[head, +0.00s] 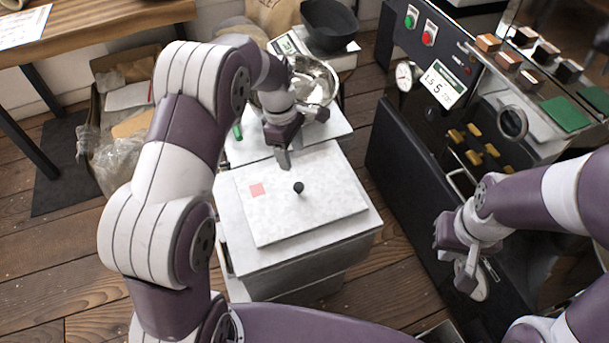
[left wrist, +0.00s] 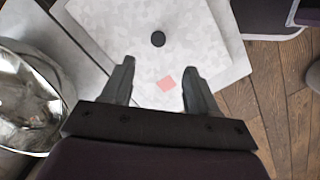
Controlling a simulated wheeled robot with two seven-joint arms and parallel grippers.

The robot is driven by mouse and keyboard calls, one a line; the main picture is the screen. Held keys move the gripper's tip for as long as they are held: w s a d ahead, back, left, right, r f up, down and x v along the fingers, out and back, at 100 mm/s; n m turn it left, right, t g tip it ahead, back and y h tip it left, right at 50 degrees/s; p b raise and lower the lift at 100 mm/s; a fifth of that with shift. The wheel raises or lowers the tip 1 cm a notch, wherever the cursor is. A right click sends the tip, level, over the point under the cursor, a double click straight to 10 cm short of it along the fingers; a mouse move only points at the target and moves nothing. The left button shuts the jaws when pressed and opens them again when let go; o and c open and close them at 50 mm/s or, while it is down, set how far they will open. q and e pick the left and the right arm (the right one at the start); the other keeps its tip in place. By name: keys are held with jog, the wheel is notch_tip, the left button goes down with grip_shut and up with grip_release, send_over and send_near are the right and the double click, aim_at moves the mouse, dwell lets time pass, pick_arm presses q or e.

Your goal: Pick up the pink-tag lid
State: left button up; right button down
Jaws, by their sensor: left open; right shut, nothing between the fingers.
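The pink-tag lid (head: 318,217) is a flat pale square panel with a small black knob (head: 299,188) in its middle and a pink square tag (head: 257,189) towards its left side. It lies flat on top of a white bin (head: 290,278). My left gripper (head: 284,162) is over the lid's far edge, pointing down. In the left wrist view its two fingers (left wrist: 156,88) are apart and empty, with the pink tag (left wrist: 166,84) between them and the black knob (left wrist: 157,39) beyond. My right gripper (head: 468,270) is at the right, away from the lid, shut and empty.
A metal bowl (head: 313,84) and a black scoop-like container (head: 329,24) stand behind the bin. A dark roaster machine (head: 400,150) with buttons and a gauge is at the right. A box of bags (head: 125,110) is at the left. Wooden floor shows around the bin.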

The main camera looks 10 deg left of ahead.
pick_arm(q)
jog(key=b, duration=0.2)
send_over(298, 185)
jog(key=f, duration=0.7)
jog(key=shift+a+f, duration=0.25)
jog(key=shift+f, duration=0.05)
jog(key=f+b, duration=0.1)
jog(key=f, duration=0.1)
jog(key=f+b, duration=0.1)
jog(key=f, duration=0.2)
jog(key=shift+d, duration=0.2)
jog(key=shift+r, duration=0.15)
grip_shut()
